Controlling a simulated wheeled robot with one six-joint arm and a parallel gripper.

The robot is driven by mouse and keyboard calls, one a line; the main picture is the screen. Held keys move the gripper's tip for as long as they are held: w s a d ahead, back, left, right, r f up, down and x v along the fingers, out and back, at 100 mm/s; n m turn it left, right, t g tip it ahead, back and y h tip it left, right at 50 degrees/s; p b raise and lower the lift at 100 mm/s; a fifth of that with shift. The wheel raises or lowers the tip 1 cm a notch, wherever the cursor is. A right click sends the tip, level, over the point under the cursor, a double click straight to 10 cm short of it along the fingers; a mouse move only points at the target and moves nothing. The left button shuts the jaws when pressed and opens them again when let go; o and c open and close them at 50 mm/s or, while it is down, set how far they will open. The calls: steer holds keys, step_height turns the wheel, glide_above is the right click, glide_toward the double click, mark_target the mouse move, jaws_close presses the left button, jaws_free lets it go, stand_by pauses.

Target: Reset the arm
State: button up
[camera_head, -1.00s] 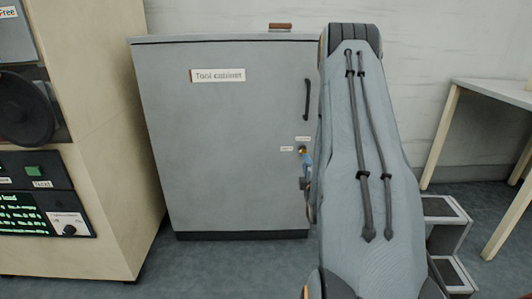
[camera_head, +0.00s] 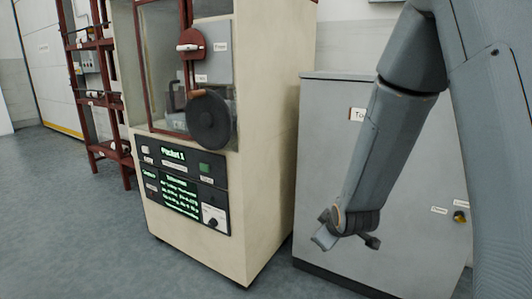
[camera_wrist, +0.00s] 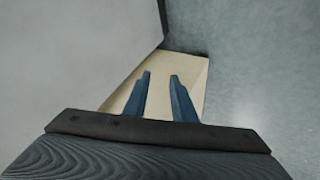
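My gripper (camera_head: 347,242) hangs at the end of my arm, in front of the left part of the grey tool cabinet (camera_head: 325,165) in the head view. In the wrist view my gripper (camera_wrist: 160,78) shows two blue fingers apart with nothing between them. My arm comes down from the top right, bent at the elbow, and covers part of the cabinet and its sign. The yellow lock (camera_head: 459,217) on the cabinet door shows to the right of my forearm. The door looks shut.
A beige machine (camera_head: 266,150) with a dark round wheel (camera_head: 209,121) and a lit panel (camera_head: 180,190) stands left of the cabinet. A dark red rack (camera_head: 95,95) is farther left. The grey floor (camera_head: 60,220) at the left front is clear.

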steer(key=s+a+r+m+g+y, duration=0.15)
steer(key=s+a+g, duration=0.25)
steer(key=s+a, duration=0.9)
steer(key=s+a+r+g+h, duration=0.1)
steer(key=s+a+r+g, duration=0.15)
steer(key=s, duration=0.75)
steer(key=s+a+r+g+h, duration=0.1)
steer(key=s+a+g, duration=0.15)
steer(key=s, duration=0.65)
steer(key=d+r+m+p, duration=0.4)
steer(key=d+r+p, duration=0.6)
steer(key=r+p, duration=0.3)
steer(key=d+r+m+p, duration=0.4)
steer(key=d+r+p, duration=0.6)
steer(key=r+p, duration=0.3)
steer(key=shift+s+d+r+p, duration=0.15)
steer(key=shift+s+r+p, duration=0.15)
steer(key=shift+p, duration=0.4)
steer(key=shift+f, duration=0.1)
steer(key=shift+c, duration=0.7)
